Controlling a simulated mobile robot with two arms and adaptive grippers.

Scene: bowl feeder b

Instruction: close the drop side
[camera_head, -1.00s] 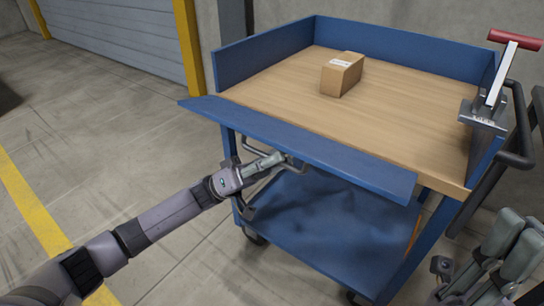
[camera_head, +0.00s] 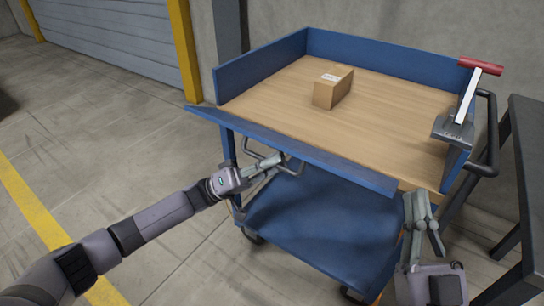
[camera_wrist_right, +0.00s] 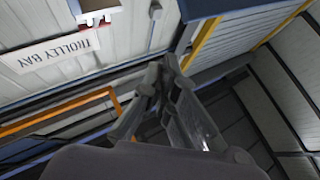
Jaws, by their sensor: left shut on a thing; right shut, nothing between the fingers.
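The drop side (camera_head: 290,147) is a long blue panel along the near edge of the blue trolley's wooden deck (camera_head: 370,128). It is folded down, sticking outward rather than standing up like the other sides; its exact angle is hard to tell. My left gripper (camera_head: 277,162) is below the panel, shut on what looks like the grey bar handle (camera_head: 293,168) there; the fingertips are partly hidden. My right gripper (camera_head: 424,212) is shut and empty, pointing up just beyond the panel's right end. Its fingers also fill the middle of the right wrist view (camera_wrist_right: 165,92).
A cardboard box (camera_head: 333,88) lies on the deck. A grey device with a red handle (camera_head: 458,125) is at the deck's right edge. A dark table (camera_head: 525,150) stands at the right, leaving limited room beside my right arm. Floor is clear at left.

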